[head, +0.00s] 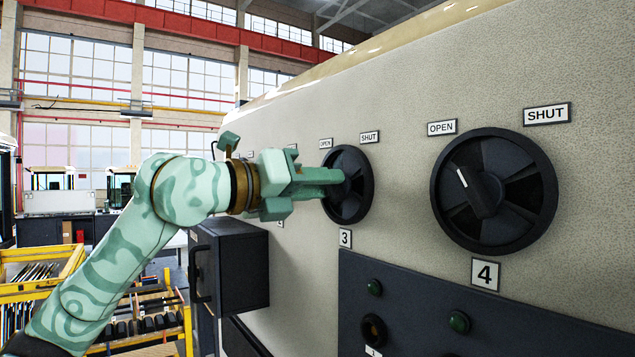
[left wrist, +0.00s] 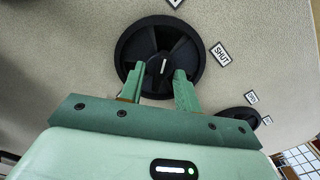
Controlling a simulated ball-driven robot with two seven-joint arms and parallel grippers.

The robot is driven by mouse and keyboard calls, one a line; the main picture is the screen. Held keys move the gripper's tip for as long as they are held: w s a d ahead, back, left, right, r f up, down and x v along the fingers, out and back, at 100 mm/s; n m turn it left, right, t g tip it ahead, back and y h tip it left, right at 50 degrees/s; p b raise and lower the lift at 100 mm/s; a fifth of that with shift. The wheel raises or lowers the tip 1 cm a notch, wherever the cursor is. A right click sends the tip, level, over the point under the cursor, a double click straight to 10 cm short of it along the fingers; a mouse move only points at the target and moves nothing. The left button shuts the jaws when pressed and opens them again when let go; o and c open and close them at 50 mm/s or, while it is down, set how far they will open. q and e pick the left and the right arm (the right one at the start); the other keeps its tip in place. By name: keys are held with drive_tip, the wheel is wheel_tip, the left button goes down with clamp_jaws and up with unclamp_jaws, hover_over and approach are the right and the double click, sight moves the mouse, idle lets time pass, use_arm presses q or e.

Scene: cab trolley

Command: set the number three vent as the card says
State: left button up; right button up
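The number three vent (head: 360,204) is a round black dial on the beige panel, with OPEN and SHUT labels above it and a 3 plate (head: 345,239) below. My left gripper (head: 338,183) is at its front and hides its middle in the head view. In the left wrist view the dial (left wrist: 130,46) shows a raised knob with a short white mark, nearly upright in that picture. The left fingers (left wrist: 160,76) stand apart, one on either side of the knob; contact is not clear. My right gripper is out of view. No card is legible.
The number four vent (head: 525,190) is to the right, its white mark pointing up-left towards OPEN. A dark lower panel (head: 410,285) carries green buttons. A dark box with a handle (head: 235,265) juts out below my left gripper. Yellow racks (head: 60,262) stand at the left.

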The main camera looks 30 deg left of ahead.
use_arm(q)
clamp_jaws()
drive_tip(key=shift+m, duration=0.4)
drive_tip(key=shift+s+d+m, duration=0.1)
drive_tip(key=shift+m, duration=5.4)
